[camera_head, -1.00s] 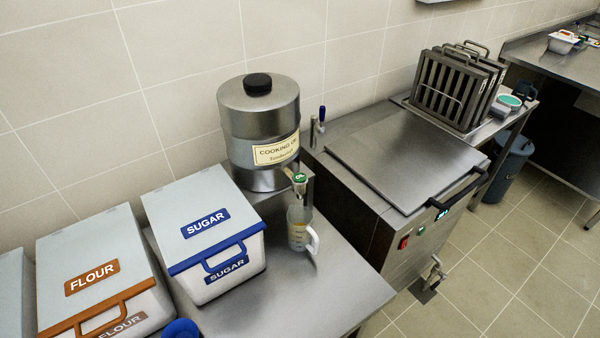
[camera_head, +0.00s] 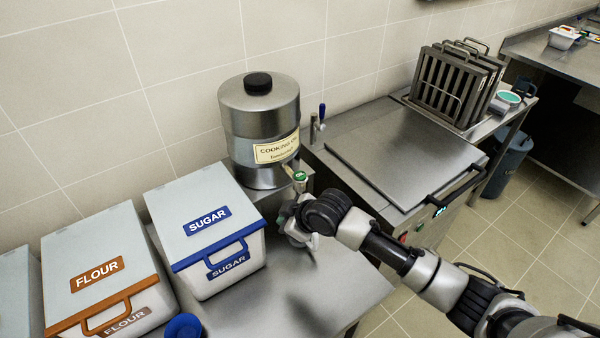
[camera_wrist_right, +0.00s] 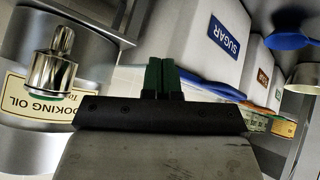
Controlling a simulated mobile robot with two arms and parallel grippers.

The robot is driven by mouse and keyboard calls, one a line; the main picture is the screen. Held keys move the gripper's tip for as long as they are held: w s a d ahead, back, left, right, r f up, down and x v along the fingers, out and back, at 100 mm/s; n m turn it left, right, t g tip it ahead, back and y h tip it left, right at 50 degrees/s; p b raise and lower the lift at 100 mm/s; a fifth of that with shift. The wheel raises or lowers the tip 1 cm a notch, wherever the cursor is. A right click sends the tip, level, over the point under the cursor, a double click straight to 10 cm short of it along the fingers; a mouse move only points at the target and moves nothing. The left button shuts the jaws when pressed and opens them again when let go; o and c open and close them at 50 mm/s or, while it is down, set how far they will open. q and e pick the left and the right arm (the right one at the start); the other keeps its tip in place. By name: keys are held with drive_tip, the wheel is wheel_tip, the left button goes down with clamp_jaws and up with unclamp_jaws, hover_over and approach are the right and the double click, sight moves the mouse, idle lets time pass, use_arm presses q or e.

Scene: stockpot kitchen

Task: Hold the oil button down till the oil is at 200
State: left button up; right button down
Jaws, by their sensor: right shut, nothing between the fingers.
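The oil dispenser (camera_head: 259,120) is a steel drum with a black knob and a "COOKING OIL" label. Its tap carries a green-topped button (camera_head: 300,176) low on its right side. In the right wrist view the steel tap (camera_wrist_right: 52,72) shows at the left, beside the label. My right gripper (camera_wrist_right: 162,76) is shut and empty, its dark green fingertips together and apart from the tap. In the head view my right arm reaches in from the right, its gripper just below the button. My left gripper is not in view.
The sugar bin (camera_head: 207,220) and flour bin (camera_head: 98,262) stand left of the tap. A lidded steel fryer (camera_head: 400,150) stands to the right, with racks (camera_head: 455,85) behind it.

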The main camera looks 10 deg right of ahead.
drive_tip(key=w+d+r+n, duration=0.2)
drive_tip(key=w+r, duration=0.2)
drive_tip(key=r, duration=0.5)
drive_tip(key=w+d+r+n+t, duration=0.1)
drive_tip(key=w+d+r+n, duration=0.1)
drive_tip(key=w+r, duration=0.3)
wheel_tip(320, 180, up, 4)
drive_tip(key=shift+d+f+p, duration=0.1)
drive_tip(key=shift+d+p, duration=0.25)
drive_tip(key=shift+d, duration=0.25)
drive_tip(key=shift+w, duration=0.1)
drive_tip(key=b, duration=0.8)
hover_over(299, 176)
wheel_tip(299, 176, down, 7)
drive_tip(key=shift+r, duration=0.1)
drive_tip(key=shift+f, duration=1)
